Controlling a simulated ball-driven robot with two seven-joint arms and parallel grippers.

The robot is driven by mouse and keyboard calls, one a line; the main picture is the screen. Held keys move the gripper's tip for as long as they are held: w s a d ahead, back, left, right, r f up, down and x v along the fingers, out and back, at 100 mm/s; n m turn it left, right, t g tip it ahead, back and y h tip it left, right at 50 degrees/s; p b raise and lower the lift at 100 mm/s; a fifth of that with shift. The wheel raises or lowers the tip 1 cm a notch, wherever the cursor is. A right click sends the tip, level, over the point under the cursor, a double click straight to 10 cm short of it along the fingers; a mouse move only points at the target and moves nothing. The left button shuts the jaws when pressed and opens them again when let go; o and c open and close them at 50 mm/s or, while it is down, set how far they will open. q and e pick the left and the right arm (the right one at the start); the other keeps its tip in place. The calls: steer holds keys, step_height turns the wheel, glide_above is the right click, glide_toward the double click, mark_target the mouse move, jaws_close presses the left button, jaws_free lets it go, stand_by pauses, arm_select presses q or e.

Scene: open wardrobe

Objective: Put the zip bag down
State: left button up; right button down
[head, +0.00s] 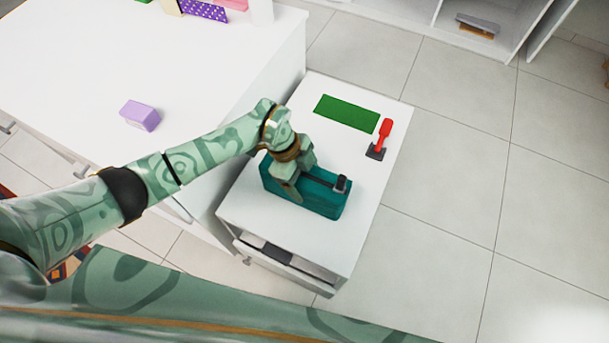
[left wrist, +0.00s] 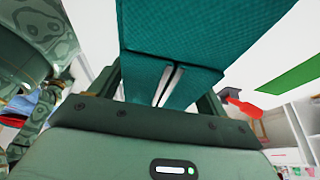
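The teal zip bag (head: 318,201) is over the front part of the small white cabinet's top (head: 355,185), with a dark zip strip and a dark tab at its right end. I cannot tell if its underside touches the top. My left gripper (head: 299,180) is over the bag, with one finger on each side, and looks shut on it. In the left wrist view the bag (left wrist: 172,55) fills the space between the fingers of the left gripper (left wrist: 162,92). My right gripper is not in view.
A green mat (head: 346,113) and a red-handled tool (head: 384,138) lie on the cabinet top behind the bag. An open drawer (head: 287,262) is below. A large white table (head: 75,75) with a lilac block (head: 140,115) stands left. Tiled floor is clear right.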

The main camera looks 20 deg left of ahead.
arm_select(q)
steer(key=shift+o, duration=0.3)
steer(key=shift+r, duration=0.15)
steer(key=p+v, duration=0.5)
steer(key=v, duration=0.7)
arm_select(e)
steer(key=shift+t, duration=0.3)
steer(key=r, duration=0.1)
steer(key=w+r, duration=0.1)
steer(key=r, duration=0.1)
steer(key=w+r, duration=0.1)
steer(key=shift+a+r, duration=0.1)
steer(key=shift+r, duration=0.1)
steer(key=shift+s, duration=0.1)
